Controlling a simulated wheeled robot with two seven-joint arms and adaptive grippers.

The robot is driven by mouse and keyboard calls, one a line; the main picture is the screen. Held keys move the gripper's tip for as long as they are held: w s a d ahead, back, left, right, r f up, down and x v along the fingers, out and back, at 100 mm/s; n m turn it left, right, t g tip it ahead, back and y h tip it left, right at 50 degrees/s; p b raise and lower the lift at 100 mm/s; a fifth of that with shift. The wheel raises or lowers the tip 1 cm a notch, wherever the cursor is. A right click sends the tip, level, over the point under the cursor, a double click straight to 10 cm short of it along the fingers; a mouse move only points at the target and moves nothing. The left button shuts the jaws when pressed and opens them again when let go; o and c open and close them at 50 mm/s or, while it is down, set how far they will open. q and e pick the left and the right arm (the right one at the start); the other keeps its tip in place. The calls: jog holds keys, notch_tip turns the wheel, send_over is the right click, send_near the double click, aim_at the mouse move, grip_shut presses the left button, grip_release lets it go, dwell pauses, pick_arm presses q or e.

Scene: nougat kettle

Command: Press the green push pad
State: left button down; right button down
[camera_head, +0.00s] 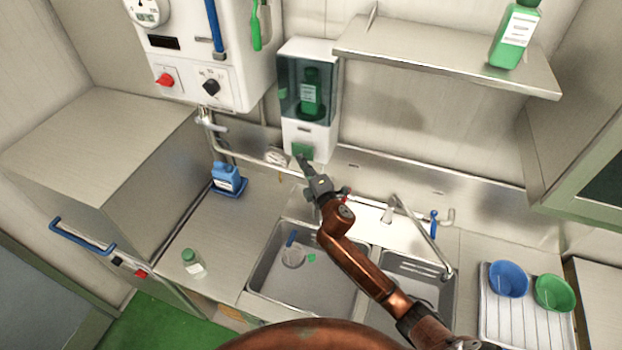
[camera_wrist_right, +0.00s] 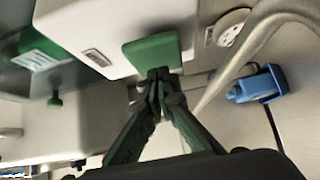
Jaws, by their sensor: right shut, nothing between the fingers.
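The green push pad (camera_head: 302,150) is on the lower front of a white wall dispenser (camera_head: 307,100) with a dark window and a green bottle inside. In the right wrist view the pad (camera_wrist_right: 152,52) shows as a green square on the dispenser's white body. My right gripper (camera_head: 303,162) is shut and empty, its tips at the lower edge of the pad. In the right wrist view the fingertips (camera_wrist_right: 158,74) overlap the pad's edge; I cannot tell whether they touch it. My left gripper is not in view.
Below are a double sink (camera_head: 305,275) and a tap (camera_head: 425,240). A steel shelf (camera_head: 440,55) is at upper right. Blue and green bowls (camera_head: 508,278) sit on a rack.

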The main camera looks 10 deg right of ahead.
jog(key=s+b, duration=0.1)
jog(key=s, duration=1)
jog(key=shift+s+d+b, duration=0.15)
jog(key=shift+d+b, duration=0.25)
jog(key=shift+d, duration=0.05)
jog(key=shift+s+a+b, duration=0.3)
jog(key=shift+s+b, duration=0.45)
jog(key=shift+s, duration=0.05)
